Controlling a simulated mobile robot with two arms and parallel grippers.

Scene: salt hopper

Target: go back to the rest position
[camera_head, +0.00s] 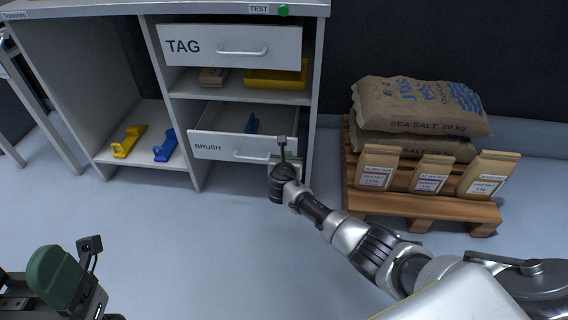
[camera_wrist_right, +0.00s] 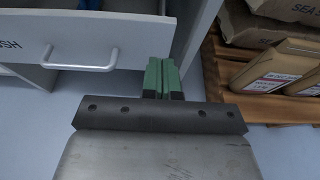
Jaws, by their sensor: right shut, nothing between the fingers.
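My right gripper (camera_wrist_right: 162,78) shows its green fingers closed together with nothing between them in the right wrist view. In the head view my right arm reaches in from the lower right, and its end (camera_head: 284,172) is in front of the right part of the BRUSH drawer (camera_head: 222,148). The fingers are hard to make out there, and I cannot tell whether they touch the drawer. My left gripper (camera_head: 58,278) is at the lower left, partly cut off by the frame edge. A green pad shows on it, but its jaw opening does not.
The BRUSH drawer is pulled out, with a blue item (camera_head: 252,123) inside. The TAG drawer (camera_head: 230,45) is above. A yellow tool (camera_head: 128,141) and a blue tool (camera_head: 166,146) lie on the left shelf. A pallet (camera_head: 420,207) with salt sacks (camera_head: 418,105) stands right. Floor between is clear.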

